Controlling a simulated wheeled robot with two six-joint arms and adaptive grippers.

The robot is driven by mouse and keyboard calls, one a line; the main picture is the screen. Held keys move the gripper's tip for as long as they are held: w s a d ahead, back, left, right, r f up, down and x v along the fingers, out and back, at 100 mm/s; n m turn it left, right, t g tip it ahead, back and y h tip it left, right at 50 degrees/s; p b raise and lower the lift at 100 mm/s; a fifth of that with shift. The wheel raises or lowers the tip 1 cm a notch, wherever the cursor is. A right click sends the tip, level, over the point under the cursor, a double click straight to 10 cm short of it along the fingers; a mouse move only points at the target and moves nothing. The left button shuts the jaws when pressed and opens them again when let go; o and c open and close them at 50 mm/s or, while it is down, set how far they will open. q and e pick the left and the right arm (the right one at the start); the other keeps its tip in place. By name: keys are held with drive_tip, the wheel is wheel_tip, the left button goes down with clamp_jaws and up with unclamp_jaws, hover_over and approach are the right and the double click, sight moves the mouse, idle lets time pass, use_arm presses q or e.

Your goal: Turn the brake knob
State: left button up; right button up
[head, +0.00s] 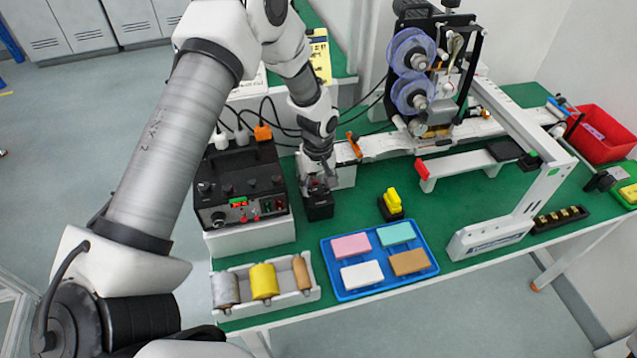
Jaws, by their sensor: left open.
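My left gripper (318,186) points down at a small black box (319,209) on the green table. Its fingers are open and sit just above or around the top of that box. The gripper and arm hide the box's top, so I cannot tell whether a knob is there or whether the fingers touch it. To the left, a black control box (240,190) on a white base carries several small knobs and red and green lights on its front. I cannot tell which knob is the brake knob. My right gripper is not in view.
A blue tray (345,294) with coloured blocks and a white rack of rolls (312,291) lie in front. A small yellow object (393,200) stands to the right. A labelling machine with purple reels (412,95) and a white conveyor are behind. A red bin (604,138) is far right.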

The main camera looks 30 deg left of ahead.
use_arm(q)
drive_tip(key=shift+f, duration=0.3)
clamp_jaws()
drive_tip(key=shift+m, duration=0.4)
drive_tip(key=m, duration=0.8)
drive_tip(key=shift+w, duration=0.1)
idle(0.5)
